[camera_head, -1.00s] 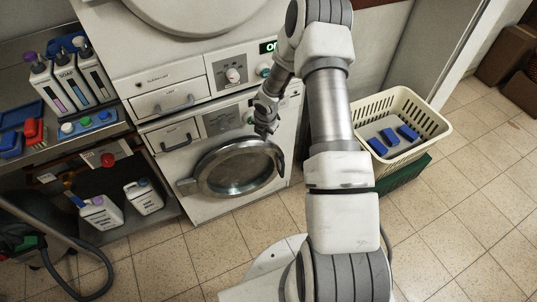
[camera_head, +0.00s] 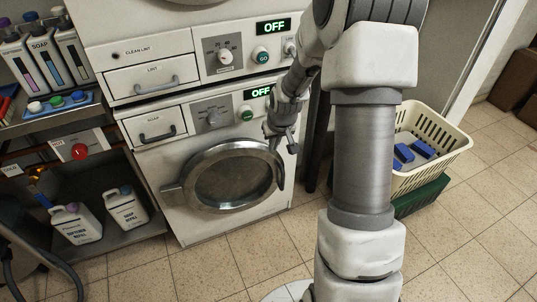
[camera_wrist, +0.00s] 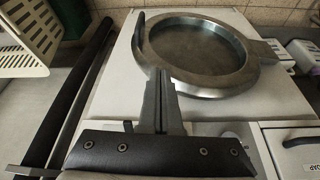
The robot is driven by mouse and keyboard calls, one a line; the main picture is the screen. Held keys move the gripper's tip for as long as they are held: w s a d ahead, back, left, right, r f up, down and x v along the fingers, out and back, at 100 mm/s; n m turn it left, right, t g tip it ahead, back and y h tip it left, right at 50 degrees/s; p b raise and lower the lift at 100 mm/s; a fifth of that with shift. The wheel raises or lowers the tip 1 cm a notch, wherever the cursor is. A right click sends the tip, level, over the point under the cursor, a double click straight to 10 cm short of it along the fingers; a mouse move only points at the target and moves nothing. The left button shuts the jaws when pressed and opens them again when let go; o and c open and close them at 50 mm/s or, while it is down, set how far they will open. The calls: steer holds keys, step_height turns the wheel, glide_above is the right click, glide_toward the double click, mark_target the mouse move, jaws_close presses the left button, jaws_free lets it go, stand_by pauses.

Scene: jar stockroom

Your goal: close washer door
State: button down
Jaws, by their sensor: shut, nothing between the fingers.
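The washer is the lower machine (camera_head: 172,168). Its round metal-rimmed door (camera_head: 235,182) has its hinge (camera_head: 171,197) at the left and a dark handle (camera_head: 281,177) at the right. The door lies close to the front panel; I cannot tell whether it is latched. My gripper (camera_head: 283,146) is at the door's upper right edge, just above the handle. In the wrist view my gripper (camera_wrist: 160,78) is shut and empty, its tips pointing at the near rim of the door (camera_wrist: 195,50), close to the handle (camera_wrist: 138,38). Contact is unclear.
A dryer panel (camera_head: 150,62) showing OFF sits above the washer. A cream basket (camera_head: 440,157) with blue items stands at the right on a green crate (camera_head: 420,196). Shelves with bottles (camera_head: 75,222) stand at the left. The tiled floor (camera_head: 225,265) in front is clear.

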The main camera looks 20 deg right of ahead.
mark_target(264, 146)
steer(key=w+f+b, duration=0.1)
steer(key=w+f, duration=0.1)
steer(key=f, duration=0.1)
steer(key=w+f+b, duration=0.2)
steer(key=f, duration=0.1)
steer(key=w+f+b, duration=0.1)
steer(key=w+f, duration=0.1)
steer(key=f, duration=0.1)
steer(key=shift+w+d+f, duration=0.1)
steer(key=shift+w+d, duration=0.15)
steer(key=shift+w, duration=0.1)
steer(key=shift+w+b, duration=0.35)
steer(key=shift+w, duration=0.15)
steer(key=shift+w+d+r, duration=0.1)
steer(key=shift+w+r, duration=0.1)
steer(key=shift+w, duration=0.1)
steer(key=shift+w+d+f+n+p, duration=0.15)
steer(key=shift+w+n+p, duration=0.1)
steer(key=shift+w, duration=0.35)
steer(key=shift+w+d+r+n+p, duration=0.15)
steer(key=shift+w+p, duration=0.1)
steer(key=shift+w, duration=0.3)
steer(key=shift+s+a+f, duration=0.1)
steer(key=shift+s, duration=0.05)
